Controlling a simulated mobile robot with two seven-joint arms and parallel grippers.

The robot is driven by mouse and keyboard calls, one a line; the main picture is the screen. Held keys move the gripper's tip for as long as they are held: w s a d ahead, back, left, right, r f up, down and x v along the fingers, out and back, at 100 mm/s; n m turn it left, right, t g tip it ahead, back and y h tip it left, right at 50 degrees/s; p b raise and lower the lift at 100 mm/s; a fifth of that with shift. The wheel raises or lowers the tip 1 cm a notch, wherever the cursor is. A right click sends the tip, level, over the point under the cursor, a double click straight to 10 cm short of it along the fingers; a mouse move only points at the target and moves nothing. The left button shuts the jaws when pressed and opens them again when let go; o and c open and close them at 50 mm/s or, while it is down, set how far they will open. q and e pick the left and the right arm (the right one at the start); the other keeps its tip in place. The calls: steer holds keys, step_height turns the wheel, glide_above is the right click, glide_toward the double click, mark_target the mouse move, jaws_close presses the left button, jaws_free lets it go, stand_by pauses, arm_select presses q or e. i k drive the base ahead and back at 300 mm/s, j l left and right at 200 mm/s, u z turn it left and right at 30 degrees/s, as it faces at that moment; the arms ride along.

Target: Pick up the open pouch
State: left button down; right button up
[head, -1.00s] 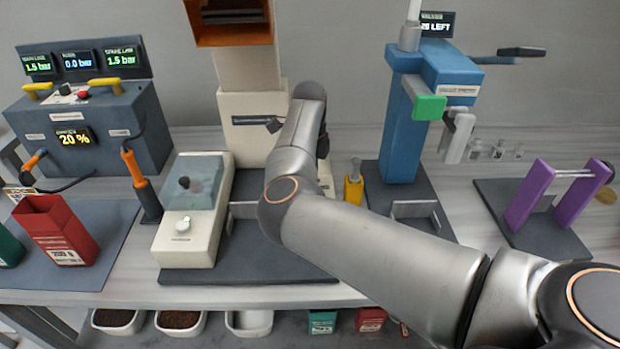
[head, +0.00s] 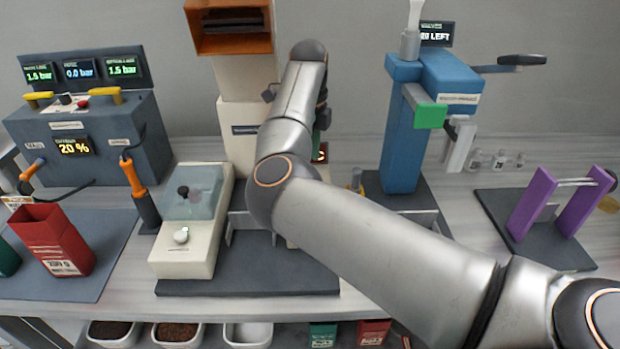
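A red pouch (head: 66,246) with an open top and a white label stands upright on the dark mat at the left. A green pouch (head: 6,255) beside it is cut by the picture's left edge. My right arm crosses the middle from the lower right and bends up in front of the cream machine. Its dark end (head: 322,115) is mostly hidden behind the forearm, so its fingers cannot be made out. A small green patch and a red-edged item (head: 320,153) show just beside and below that end; I cannot tell whether they are held. My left gripper is not in view.
A grey control box (head: 90,140) stands behind the mat. A cream sealer-like unit (head: 185,245), the cream tower with an orange hopper (head: 235,38), and a blue press (head: 403,140) surround my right arm. A purple stand (head: 530,205) is at right. Bins (head: 180,333) sit below.

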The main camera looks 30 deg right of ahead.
mark_target(57, 244)
steer(key=k, duration=1)
